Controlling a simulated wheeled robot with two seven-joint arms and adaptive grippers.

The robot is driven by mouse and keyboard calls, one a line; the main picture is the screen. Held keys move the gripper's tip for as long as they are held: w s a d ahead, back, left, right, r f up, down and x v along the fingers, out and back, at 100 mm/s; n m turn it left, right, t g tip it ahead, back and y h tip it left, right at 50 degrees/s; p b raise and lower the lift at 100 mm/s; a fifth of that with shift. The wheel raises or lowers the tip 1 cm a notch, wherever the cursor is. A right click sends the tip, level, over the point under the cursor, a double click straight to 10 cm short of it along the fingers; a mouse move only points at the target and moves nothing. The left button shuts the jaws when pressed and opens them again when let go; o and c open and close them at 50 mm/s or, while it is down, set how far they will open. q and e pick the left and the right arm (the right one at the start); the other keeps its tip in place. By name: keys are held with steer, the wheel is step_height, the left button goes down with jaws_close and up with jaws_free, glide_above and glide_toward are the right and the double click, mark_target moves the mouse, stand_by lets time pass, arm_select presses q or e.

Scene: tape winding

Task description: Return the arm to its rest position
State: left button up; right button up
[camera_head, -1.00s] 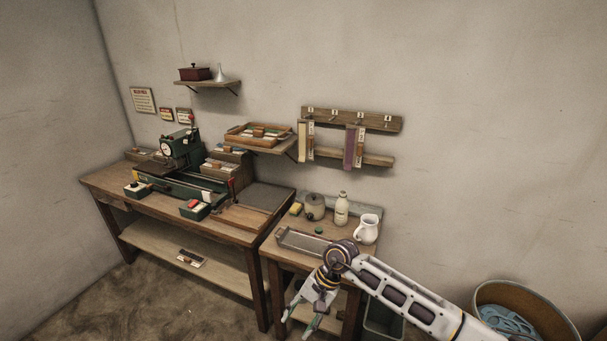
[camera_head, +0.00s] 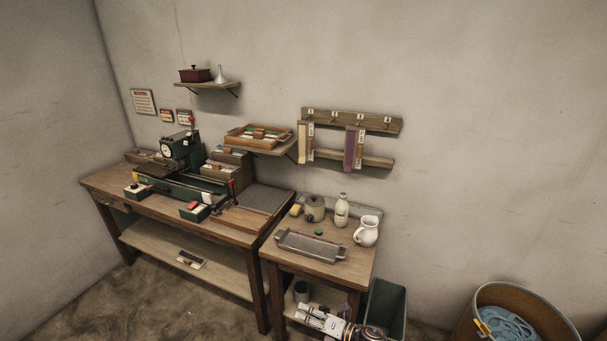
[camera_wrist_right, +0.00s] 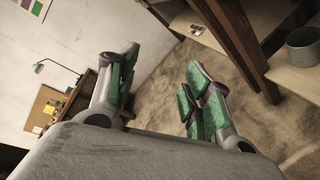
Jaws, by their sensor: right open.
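My right arm is low at the bottom edge of the head view. Its gripper (camera_head: 320,320) hangs in front of the small side table (camera_head: 345,268), below the level of its top, and is partly cut off by the frame. In the right wrist view the gripper (camera_wrist_right: 160,72) has its two green-padded fingers spread apart with nothing between them; bare floor and wall show beyond. My left gripper is in neither view.
A metal tray (camera_head: 311,246), a bottle (camera_head: 341,212) and a white jug (camera_head: 367,231) are on the tabletop. A pot (camera_head: 301,291) sits on the lower shelf. A round tub (camera_head: 555,308) stands at right.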

steer(key=s+d+f+m+h, duration=0.45)
steer(key=d+f+m, duration=0.2)
steer(key=f, duration=0.25)
steer(key=s+d+f+m+h, duration=0.3)
steer(key=s+d+f+m, duration=0.35)
steer(key=f, duration=0.25)
steer(key=s+d+f+m+h, duration=0.3)
steer(key=s+d+f+m, duration=0.2)
steer(key=f+m, duration=0.35)
steer(key=s+d+f+m+g+h, duration=0.1)
steer(key=s+d+f+m+g, duration=0.1)
steer(key=s, duration=0.9)
steer(key=s+d+f+m+g+h, duration=0.1)
steer(key=s+f+m, duration=0.4)
steer(key=s, duration=0.6)
steer(key=s+d+f+m+g+h, duration=0.1)
steer(key=s+d+f+m+g, duration=0.3)
steer(key=s+f, duration=0.3)
steer(key=s, duration=0.5)
